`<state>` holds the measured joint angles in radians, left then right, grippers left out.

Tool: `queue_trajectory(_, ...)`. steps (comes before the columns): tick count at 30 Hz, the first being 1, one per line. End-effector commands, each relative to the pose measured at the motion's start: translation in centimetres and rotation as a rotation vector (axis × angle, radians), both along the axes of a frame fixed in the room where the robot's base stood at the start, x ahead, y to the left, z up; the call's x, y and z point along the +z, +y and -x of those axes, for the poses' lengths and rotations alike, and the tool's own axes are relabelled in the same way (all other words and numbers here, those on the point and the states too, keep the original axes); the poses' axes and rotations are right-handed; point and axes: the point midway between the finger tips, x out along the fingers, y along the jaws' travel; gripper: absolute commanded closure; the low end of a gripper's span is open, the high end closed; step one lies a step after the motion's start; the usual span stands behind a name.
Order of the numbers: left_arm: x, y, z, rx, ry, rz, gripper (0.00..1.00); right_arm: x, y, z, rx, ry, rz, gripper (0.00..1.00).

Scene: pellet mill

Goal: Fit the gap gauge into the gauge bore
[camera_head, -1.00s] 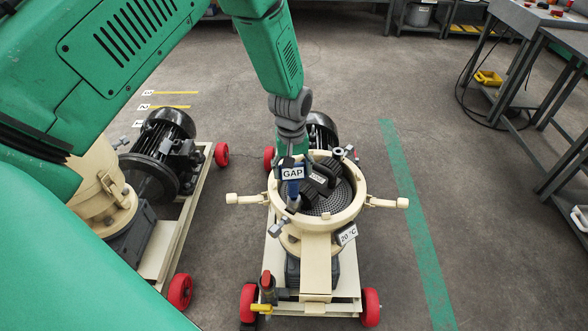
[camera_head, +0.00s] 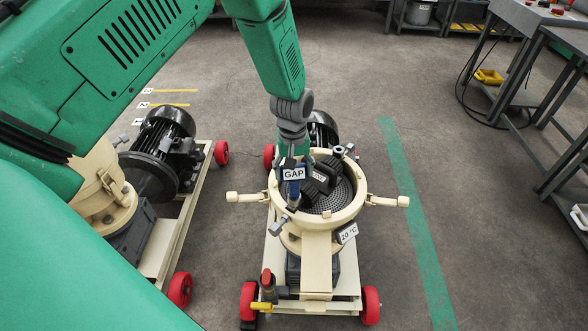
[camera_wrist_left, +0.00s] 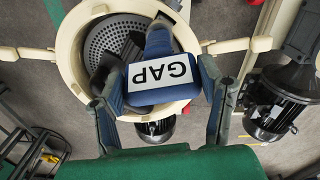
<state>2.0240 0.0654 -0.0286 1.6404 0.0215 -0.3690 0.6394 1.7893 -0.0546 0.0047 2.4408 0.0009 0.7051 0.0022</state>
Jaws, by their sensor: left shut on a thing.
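The gap gauge (camera_head: 293,188) is a blue piece with a white GAP label. It also shows in the left wrist view (camera_wrist_left: 158,95), with its grey-blue shaft pointing toward the mill. My left gripper (camera_head: 292,162) is shut on the gauge, and its two fingers flank it in the left wrist view (camera_wrist_left: 163,82). The gauge is over the left part of the cream mill ring (camera_head: 345,216), in front of the dark roller assembly (camera_head: 322,178). I cannot pick out the gauge bore; the gauge and gripper may cover it. My right gripper is out of view.
The perforated die plate (camera_head: 338,196) lies inside the ring. Cream handles stick out left (camera_head: 245,198) and right (camera_head: 388,201). A second mill with a black motor (camera_head: 165,140) stands at left. Grey benches (camera_head: 545,40) are at right. Floor around the green stripe (camera_head: 418,230) is clear.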

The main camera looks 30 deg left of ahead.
Motion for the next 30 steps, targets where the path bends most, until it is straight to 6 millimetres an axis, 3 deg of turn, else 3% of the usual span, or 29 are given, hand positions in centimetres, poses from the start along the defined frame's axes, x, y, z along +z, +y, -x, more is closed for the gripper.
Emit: queue_trajectory(30,-0.53,-0.08,-0.02,-0.001,-0.001,-0.004,0.9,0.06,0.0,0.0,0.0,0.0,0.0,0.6)
